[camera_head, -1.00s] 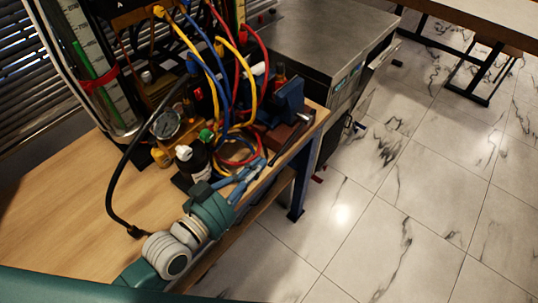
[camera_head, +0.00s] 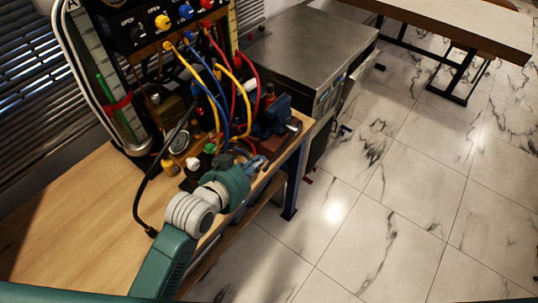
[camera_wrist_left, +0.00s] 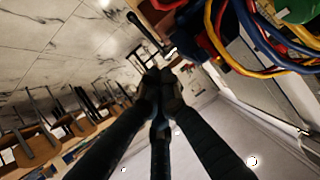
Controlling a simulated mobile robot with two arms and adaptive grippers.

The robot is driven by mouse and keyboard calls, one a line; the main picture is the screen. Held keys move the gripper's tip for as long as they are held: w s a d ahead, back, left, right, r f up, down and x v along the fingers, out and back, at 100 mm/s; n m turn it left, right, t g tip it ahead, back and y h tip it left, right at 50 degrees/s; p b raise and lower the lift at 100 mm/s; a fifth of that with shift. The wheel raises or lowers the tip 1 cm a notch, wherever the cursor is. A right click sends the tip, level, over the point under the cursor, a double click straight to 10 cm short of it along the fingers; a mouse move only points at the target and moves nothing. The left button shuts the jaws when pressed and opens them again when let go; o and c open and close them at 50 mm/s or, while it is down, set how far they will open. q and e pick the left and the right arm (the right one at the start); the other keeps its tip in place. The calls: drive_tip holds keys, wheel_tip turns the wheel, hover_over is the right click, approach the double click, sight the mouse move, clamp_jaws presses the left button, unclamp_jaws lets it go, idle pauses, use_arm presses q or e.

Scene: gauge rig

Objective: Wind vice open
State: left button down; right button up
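The blue vice (camera_head: 274,112) sits at the right end of the wooden bench, with a reddish-brown part below it and a dark slanted bar (camera_head: 282,147) at its front. In the left wrist view a dark rod (camera_wrist_left: 146,31) shows beyond the fingertips, apart from them in the picture. My left gripper (camera_head: 257,163) is left of and below the vice in the head view, near the bench's front edge. In the left wrist view its fingers (camera_wrist_left: 160,84) converge at the tips, with nothing seen held between them. My right gripper is not in view.
Yellow, blue and red cables (camera_head: 226,100) loop close behind my left gripper. A gauge (camera_head: 179,142), a dark bottle (camera_head: 192,170) and a black hose (camera_head: 150,180) crowd the bench. A metal cabinet (camera_head: 310,45) stands behind.

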sight(270, 163)
use_arm(q)
drive_tip(key=x, duration=0.3)
drive_tip(key=f+p+x, duration=0.1)
drive_tip(key=x, duration=0.2)
drive_tip(key=a+f+x, duration=0.1)
drive_tip(key=x, duration=0.3)
drive_tip(key=shift+s+p, duration=0.3)
drive_tip(key=shift+p, duration=0.05)
drive_tip(key=shift+f, duration=0.15)
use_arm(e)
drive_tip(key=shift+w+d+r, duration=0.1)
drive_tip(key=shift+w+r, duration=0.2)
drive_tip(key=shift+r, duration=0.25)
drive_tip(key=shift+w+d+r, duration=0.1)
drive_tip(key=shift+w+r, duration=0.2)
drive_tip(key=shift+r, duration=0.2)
